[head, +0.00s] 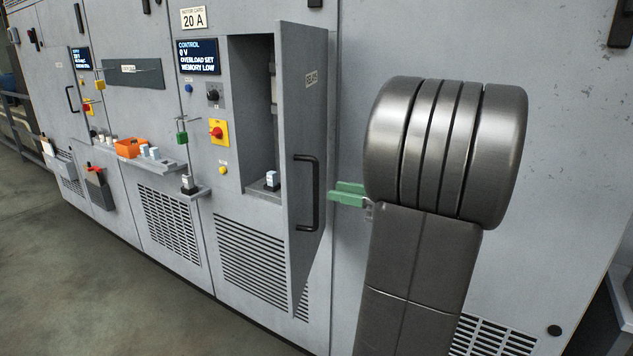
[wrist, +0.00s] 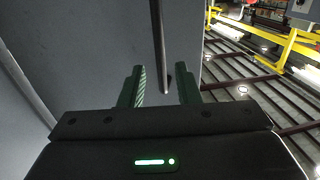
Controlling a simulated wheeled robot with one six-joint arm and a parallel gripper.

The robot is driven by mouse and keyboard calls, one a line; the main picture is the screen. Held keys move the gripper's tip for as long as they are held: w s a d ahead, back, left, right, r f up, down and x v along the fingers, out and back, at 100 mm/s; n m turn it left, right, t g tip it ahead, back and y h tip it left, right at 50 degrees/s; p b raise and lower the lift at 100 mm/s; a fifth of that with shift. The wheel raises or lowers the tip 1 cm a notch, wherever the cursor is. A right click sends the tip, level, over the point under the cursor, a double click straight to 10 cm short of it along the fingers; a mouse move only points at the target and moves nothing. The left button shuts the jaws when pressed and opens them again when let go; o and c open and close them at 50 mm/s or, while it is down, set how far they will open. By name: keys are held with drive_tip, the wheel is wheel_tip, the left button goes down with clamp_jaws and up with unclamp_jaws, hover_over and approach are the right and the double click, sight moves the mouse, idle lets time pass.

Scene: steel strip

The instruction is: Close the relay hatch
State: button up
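The relay hatch (head: 305,110) is a tall grey door standing open, jutting out from the cabinet with its labelled outer face towards the right. A black bar handle (head: 315,190) is on that face. My gripper (head: 332,193) has green fingers and is just right of the handle, pointing at the hatch. In the wrist view the fingers (wrist: 160,86) are spread with a gap between them. A dark upright bar, apparently the handle (wrist: 158,45), shows ahead in that gap. It is not gripped; whether a finger touches it is unclear.
The compartment (head: 256,110) behind the hatch is open, with a small device (head: 271,180) at its bottom. A small ledge (head: 195,192) and a shelf with an orange bin (head: 131,148) project further left. Open floor (head: 110,270) lies in front of the cabinets.

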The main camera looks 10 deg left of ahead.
sight(316, 188)
drive_tip(key=a, duration=0.2)
drive_tip(key=a+p, duration=0.1)
drive_tip(key=a, duration=0.1)
drive_tip(key=w+a, duration=0.1)
drive_tip(key=a, duration=0.1)
drive_tip(key=shift+w+a+p, duration=0.1)
drive_tip(key=shift+a+p, duration=0.2)
drive_tip(key=shift+p, duration=0.05)
clamp_jaws()
